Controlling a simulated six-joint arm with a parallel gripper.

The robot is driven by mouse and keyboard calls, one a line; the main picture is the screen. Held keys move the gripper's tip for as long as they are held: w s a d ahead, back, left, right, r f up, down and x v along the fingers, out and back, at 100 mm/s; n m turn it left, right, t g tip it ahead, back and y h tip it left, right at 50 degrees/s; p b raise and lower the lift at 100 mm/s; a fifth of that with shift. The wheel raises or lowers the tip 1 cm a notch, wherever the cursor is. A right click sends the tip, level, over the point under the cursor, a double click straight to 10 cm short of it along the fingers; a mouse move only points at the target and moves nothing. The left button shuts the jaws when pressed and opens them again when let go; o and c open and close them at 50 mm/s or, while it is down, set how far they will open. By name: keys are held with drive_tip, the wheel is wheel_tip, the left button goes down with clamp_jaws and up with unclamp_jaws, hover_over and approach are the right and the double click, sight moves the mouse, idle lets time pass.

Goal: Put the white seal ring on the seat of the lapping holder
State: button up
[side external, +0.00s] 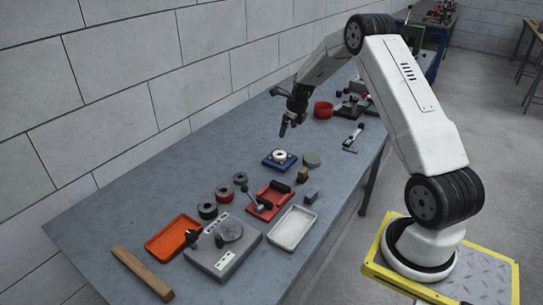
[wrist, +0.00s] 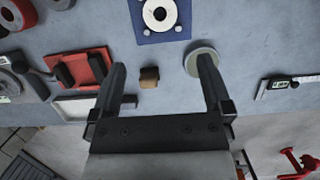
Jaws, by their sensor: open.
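The white seal ring (side external: 279,155) lies flat at the centre of a blue square plate with round posts at its corners, which I take for the lapping holder (side external: 269,163). In the wrist view the ring (wrist: 158,14) shows a dark centre hole on the blue plate (wrist: 177,34), cut by the top edge. Whether it is fully seated cannot be told. My gripper (side external: 285,128) is above the bench, behind the plate in the side view. Its two fingers (wrist: 158,65) are wide apart with nothing held between them.
A pale round disc (wrist: 192,62) is partly behind the right finger. A small brown block (side external: 303,174), a red fixture (side external: 262,208), a white tray (side external: 292,228), an orange tray (side external: 172,238) and dark rings (side external: 208,211) stand nearer. The bench left of the plate is clear.

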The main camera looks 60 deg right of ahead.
drive_tip(key=shift+a, duration=0.1)
drive_tip(key=s+a+r+n, duration=0.2)
drive_tip(key=a+r+n, duration=0.1)
drive_tip(key=a+n, duration=0.65)
drive_tip(key=s+a+r+n, duration=0.3)
drive_tip(key=a+n, duration=0.5)
drive_tip(key=a, duration=0.2)
drive_tip(key=s+a+n, duration=1.3)
drive_tip(key=s+n, duration=0.1)
drive_tip(key=n, duration=0.4)
drive_tip(key=shift+s+a+r+g, duration=0.15)
drive_tip(key=shift+s+r+g, duration=0.05)
drive_tip(key=shift+r+g, duration=0.1)
